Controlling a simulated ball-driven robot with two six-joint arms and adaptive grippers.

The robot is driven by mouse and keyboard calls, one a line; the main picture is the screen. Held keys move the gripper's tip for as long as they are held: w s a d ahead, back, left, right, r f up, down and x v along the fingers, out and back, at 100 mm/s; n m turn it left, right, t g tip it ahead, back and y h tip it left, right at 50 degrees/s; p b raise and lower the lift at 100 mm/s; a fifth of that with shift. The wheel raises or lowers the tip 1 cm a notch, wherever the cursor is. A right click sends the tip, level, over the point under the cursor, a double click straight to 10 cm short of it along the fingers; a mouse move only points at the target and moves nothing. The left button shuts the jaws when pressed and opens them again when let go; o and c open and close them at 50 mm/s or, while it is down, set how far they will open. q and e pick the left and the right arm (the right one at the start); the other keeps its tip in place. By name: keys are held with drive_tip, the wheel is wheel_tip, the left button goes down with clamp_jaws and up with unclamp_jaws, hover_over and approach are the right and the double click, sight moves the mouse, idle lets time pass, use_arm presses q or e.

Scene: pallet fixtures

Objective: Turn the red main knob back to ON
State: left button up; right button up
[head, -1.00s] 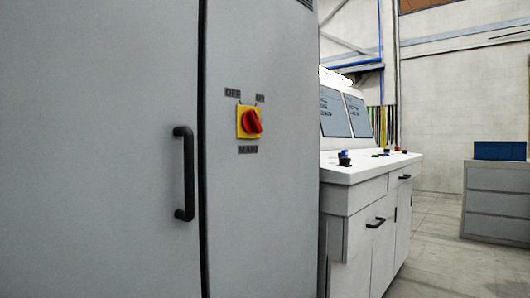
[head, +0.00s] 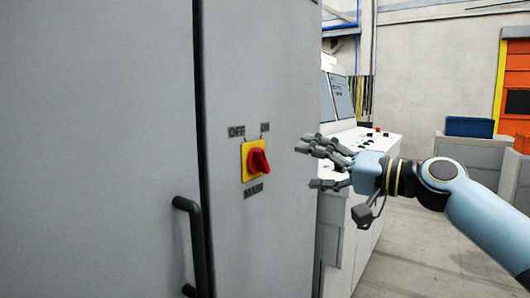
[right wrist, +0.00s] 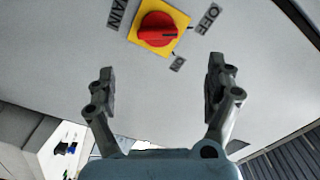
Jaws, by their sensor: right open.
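The red main knob (head: 259,161) sits on a yellow plate (head: 246,150) on the grey cabinet door. OFF and ON labels are above it and a MAIN label is below. In the right wrist view, the red knob (right wrist: 157,29) is beyond the fingertips, and its dark mark points nearer to OFF than to ON. My right gripper (head: 311,165) is open and empty, to the right of the knob and apart from it. Its fingers (right wrist: 161,70) are spread in the right wrist view, with the knob ahead between their lines. My left gripper is not in view.
A black door handle (head: 190,245) stands out at lower left of the knob. A white control desk (head: 375,143) with several buttons is behind my right gripper. A grey cabinet (head: 470,155) with a blue box (head: 468,127) is farther back. Floor space at right is open.

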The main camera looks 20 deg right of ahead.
sight(261, 161)
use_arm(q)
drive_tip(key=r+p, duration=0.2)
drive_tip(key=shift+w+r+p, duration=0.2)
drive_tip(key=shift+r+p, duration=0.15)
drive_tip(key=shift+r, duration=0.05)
use_arm(e)
drive_tip(key=x, duration=1)
drive_tip(key=shift+w+a+f, duration=0.2)
drive_tip(key=shift+w+a, duration=0.05)
drive_tip(key=shift+w, duration=0.05)
